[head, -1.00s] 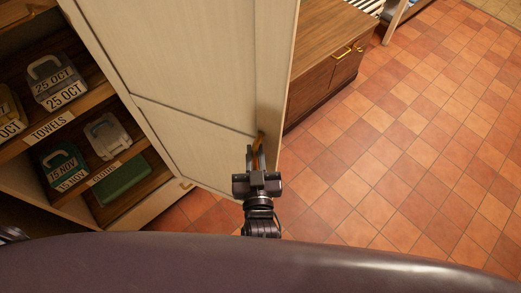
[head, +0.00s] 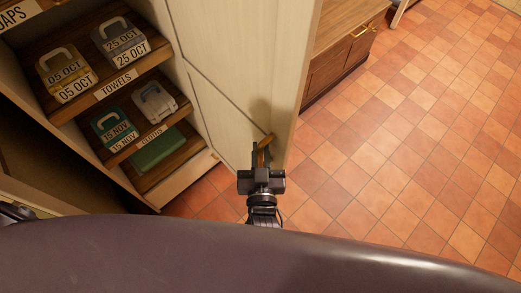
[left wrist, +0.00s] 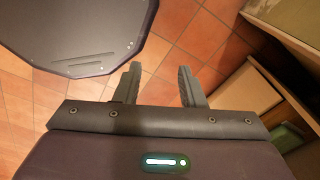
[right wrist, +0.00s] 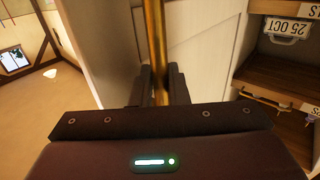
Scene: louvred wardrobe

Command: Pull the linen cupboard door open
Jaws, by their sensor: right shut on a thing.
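The linen cupboard door (head: 235,75) is a pale panelled door that stands open, showing the shelves to its left. Its brass bar handle (head: 265,142) is near the door's outer edge. My right gripper (head: 260,158) is at the handle; in the right wrist view the brass handle (right wrist: 155,45) runs between the fingers (right wrist: 155,85), which are shut on it. My left gripper shows in the left wrist view (left wrist: 160,85) with its fingers apart and nothing between them, above the tiled floor. In the head view only a bit of the left arm shows at the left edge.
The cupboard shelves (head: 122,85) hold several labelled boxes, such as a teal box (head: 115,130) and a green box (head: 158,150). A wooden drawer unit (head: 340,50) stands behind the door. The tiled floor (head: 400,160) on the right is clear.

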